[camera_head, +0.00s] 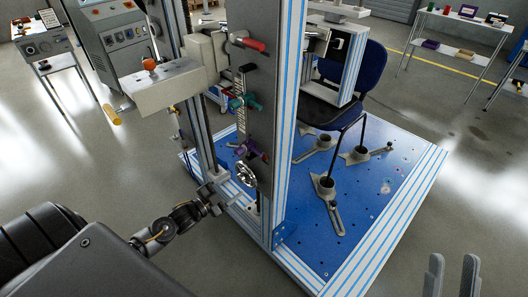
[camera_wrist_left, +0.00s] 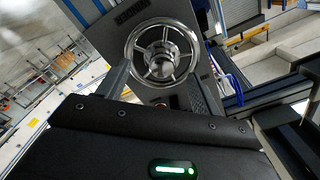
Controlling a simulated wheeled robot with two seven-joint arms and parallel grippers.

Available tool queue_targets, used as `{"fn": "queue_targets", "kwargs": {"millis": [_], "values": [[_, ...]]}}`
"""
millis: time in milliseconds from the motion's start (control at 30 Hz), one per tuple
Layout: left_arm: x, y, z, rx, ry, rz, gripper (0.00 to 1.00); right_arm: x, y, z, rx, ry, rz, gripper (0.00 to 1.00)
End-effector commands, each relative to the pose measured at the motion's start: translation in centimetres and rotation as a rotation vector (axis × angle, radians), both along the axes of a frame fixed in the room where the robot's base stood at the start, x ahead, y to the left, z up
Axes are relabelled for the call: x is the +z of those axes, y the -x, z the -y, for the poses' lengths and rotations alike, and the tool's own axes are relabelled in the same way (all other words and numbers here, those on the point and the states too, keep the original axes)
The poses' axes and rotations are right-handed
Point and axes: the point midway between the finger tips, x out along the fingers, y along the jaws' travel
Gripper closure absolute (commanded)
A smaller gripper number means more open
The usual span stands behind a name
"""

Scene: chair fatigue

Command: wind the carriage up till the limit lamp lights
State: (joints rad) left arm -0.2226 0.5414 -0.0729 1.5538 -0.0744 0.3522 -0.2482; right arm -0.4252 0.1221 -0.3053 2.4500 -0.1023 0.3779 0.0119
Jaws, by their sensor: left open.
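A silver spoked handwheel (camera_head: 246,174) is low on the grey upright panel (camera_head: 265,115); it also shows in the left wrist view (camera_wrist_left: 162,53). My left gripper (camera_head: 217,196) is open and empty, just left of and below the wheel. In the left wrist view its fingers (camera_wrist_left: 162,88) stand on either side of the wheel's lower part; contact cannot be told. My right gripper (camera_head: 452,275) is open and empty at the bottom right. A grey box (camera_head: 165,87) on the column, possibly part of the carriage, has an orange dome (camera_head: 149,64). I cannot tell which part is the limit lamp.
Red (camera_head: 254,44), green (camera_head: 246,102) and purple (camera_head: 253,150) handles are above the wheel. A yellow grip (camera_head: 111,114) is left of the box. A blue chair (camera_head: 368,67) stands behind the column. The blue base plate (camera_head: 365,215) carries several grey clamps.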

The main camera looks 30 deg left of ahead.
Motion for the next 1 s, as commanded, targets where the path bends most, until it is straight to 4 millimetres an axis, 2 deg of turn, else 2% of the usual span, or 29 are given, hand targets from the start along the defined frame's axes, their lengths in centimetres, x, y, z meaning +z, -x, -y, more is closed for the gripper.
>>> {"fn": "queue_targets", "kwargs": {"millis": [33,200,533,633,800,1000], "values": [[0.8,-0.1,0.0,0.003,0.088,-0.025,0.35,1.4,0.0,0.0,0.0,0.0,0.0,0.64],[0.4,0.0,0.1,0.002,0.311,-0.093,0.35,2.4,0.0,0.0,0.0,0.0,0.0,0.64],[0.1,0.0,0.1,0.0,0.362,-0.108,0.35,2.3,0.0,0.0,0.0,0.0,0.0,0.64],[0.4,0.0,0.1,0.002,0.423,-0.126,0.35,3.1,0.0,0.0,0.0,0.0,0.0,0.64],[0.9,0.0,0.2,0.004,0.734,-0.218,0.35,5.4,0.0,0.0,0.0,0.0,0.0,0.64],[0.7,0.0,0.3,0.002,1.021,-0.306,0.35,6.6,0.0,0.0,0.0,0.0,0.0,0.64]]}}
